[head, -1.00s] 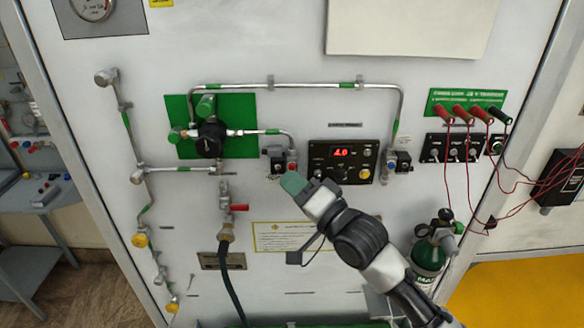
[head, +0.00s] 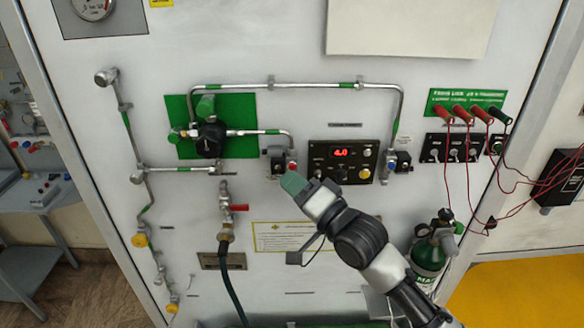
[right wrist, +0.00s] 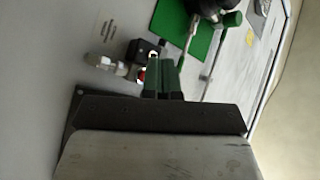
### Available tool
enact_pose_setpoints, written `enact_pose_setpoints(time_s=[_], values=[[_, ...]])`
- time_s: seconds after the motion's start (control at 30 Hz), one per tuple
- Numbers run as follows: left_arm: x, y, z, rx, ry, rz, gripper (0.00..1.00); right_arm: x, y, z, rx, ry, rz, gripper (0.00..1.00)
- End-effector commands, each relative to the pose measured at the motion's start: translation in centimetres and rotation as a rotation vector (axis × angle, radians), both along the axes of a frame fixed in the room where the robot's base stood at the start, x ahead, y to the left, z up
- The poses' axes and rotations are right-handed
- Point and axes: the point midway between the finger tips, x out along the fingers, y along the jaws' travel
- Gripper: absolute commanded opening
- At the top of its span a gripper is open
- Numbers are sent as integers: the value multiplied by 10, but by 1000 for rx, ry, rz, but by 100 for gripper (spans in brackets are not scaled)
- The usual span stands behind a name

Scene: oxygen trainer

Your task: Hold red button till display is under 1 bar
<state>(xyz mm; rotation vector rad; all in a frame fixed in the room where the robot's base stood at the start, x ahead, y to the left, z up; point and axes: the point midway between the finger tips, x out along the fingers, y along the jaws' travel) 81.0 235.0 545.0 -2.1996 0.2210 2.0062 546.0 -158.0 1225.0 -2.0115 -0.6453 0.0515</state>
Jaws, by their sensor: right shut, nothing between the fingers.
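The red button (head: 292,167) is small and round, on the small dark valve block left of the control panel. It shows in the right wrist view (right wrist: 141,76) just left of my fingertips, partly hidden by them. My right gripper (head: 293,182) is shut and empty, its green tips just below the button. In the wrist view the shut fingers (right wrist: 163,76) overlap the valve block; I cannot tell whether they touch the button. The red display (head: 341,152) on the black panel is lit; its digits are blurred, seemingly ending in ".0". My left gripper is not in view.
Metal pipes (head: 330,85) frame the panel. A black regulator (head: 211,139) on a green plate is at left, a hose valve (head: 225,208) below it. Red cables (head: 468,180) and a green cylinder (head: 429,257) are at right.

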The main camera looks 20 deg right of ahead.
Motion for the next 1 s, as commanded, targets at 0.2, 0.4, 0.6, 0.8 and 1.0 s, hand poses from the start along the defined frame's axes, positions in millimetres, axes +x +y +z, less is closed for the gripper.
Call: enact_pose_setpoints(time_s=[0.2, 0.4, 0.6, 0.8, 1.0], values=[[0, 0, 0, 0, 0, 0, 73, 0, 0, 0, 0, 0, 0, 0], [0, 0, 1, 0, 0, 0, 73, 1, 0, 0, 0, 0, 0, 0], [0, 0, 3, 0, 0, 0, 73, 7, -2, 1, 1, 0, 0, 0], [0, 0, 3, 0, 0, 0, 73, 8, -2, 0, 1, 0, 0, 0], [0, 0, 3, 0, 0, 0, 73, 8, -2, 0, 0, 0, 0, 0]])
